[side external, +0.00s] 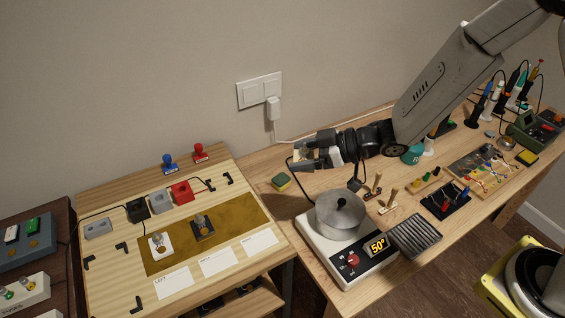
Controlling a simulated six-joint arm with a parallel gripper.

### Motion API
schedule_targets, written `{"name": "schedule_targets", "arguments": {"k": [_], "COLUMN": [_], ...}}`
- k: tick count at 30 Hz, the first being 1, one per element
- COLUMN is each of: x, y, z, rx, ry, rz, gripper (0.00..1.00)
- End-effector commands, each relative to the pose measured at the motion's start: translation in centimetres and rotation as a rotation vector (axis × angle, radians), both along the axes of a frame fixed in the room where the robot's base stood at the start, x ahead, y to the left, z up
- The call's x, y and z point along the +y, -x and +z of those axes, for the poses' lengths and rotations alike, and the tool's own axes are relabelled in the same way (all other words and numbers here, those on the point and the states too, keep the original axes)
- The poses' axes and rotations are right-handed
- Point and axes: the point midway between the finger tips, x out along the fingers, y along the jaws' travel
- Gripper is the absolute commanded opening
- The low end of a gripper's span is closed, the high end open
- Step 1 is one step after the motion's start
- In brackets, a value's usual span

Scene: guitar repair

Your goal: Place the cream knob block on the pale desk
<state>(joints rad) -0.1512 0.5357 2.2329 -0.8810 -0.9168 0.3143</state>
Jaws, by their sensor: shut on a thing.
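My gripper (308,152) points left, above the gap between the two desks and the left end of the wooden workbench (330,182). It is shut on a small cream block (299,154), which I take for the cream knob block; the fingers hide much of it and its knob is hard to make out. The pale desk (115,262) stands at the left, lower in the picture than my gripper. On its brown-gold mat (232,226) are a white block with a knob (160,246) and a dark block with a knob (203,228).
Grey, red and black boxes (180,193) and red and blue stamps (199,152) line the pale desk's back. White cards (218,262) lie along its front. A pot (340,214) sits on a hotplate (350,264) below my gripper. A sponge (281,181) lies nearby.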

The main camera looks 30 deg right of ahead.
Motion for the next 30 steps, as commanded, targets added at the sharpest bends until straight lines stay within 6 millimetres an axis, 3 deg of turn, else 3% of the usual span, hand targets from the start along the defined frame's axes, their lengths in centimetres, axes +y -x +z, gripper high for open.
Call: {"name": "schedule_targets", "arguments": {"k": [12,24,30], "x": [-7.7,-15.0,-17.1], "y": [-3.3,-3.9,-3.6], "z": [0.2,-0.2,-0.4], "rx": [0.000,0.001,0.000], "ry": [0.000,0.002,0.001], "rz": [-0.407,-0.752,-0.848], "gripper": [0.23,0.23,0.23]}}
